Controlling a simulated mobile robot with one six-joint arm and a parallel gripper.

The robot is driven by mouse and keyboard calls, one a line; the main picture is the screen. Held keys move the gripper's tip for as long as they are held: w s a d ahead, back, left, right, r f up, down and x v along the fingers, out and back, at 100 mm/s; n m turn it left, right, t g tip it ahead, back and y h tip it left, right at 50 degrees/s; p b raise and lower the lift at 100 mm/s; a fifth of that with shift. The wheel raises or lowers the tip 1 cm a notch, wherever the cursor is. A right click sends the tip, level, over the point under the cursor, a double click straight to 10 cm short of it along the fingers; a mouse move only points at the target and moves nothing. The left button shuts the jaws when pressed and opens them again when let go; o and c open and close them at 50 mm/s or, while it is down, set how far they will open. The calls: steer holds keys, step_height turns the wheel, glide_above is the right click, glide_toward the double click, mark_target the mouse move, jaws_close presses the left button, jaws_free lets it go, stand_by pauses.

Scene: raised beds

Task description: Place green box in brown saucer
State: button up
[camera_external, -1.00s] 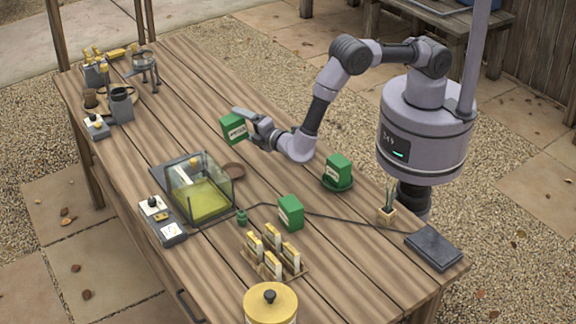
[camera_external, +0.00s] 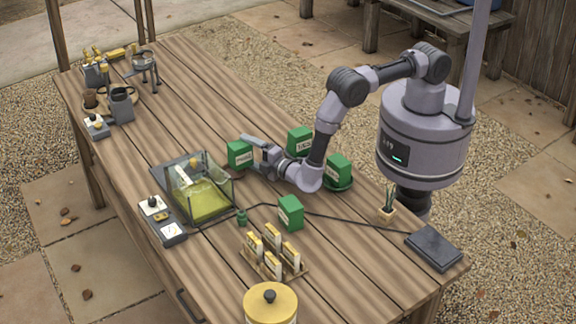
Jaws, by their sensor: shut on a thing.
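My gripper (camera_external: 254,153) is shut on a green box (camera_external: 239,155) with a white label. The box is upright, low over the brown saucer (camera_external: 236,174), which is mostly hidden behind it. I cannot tell whether the box touches the saucer. Another green box (camera_external: 299,140) stands behind my gripper and wrist. A third green box (camera_external: 339,169) sits on a green saucer (camera_external: 341,186) to the right of my wrist. One more green box (camera_external: 291,213) stands on the table nearer the front.
A glass tank with yellow-green contents (camera_external: 212,206) stands just left of the saucer. A dark cable (camera_external: 330,216) crosses the table. A rack with yellow-topped packets (camera_external: 294,275) and a yellow-lidded pot (camera_external: 270,300) are at the front.

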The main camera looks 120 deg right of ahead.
steer(key=shift+f+b, duration=0.4)
steer(key=o, duration=1.6)
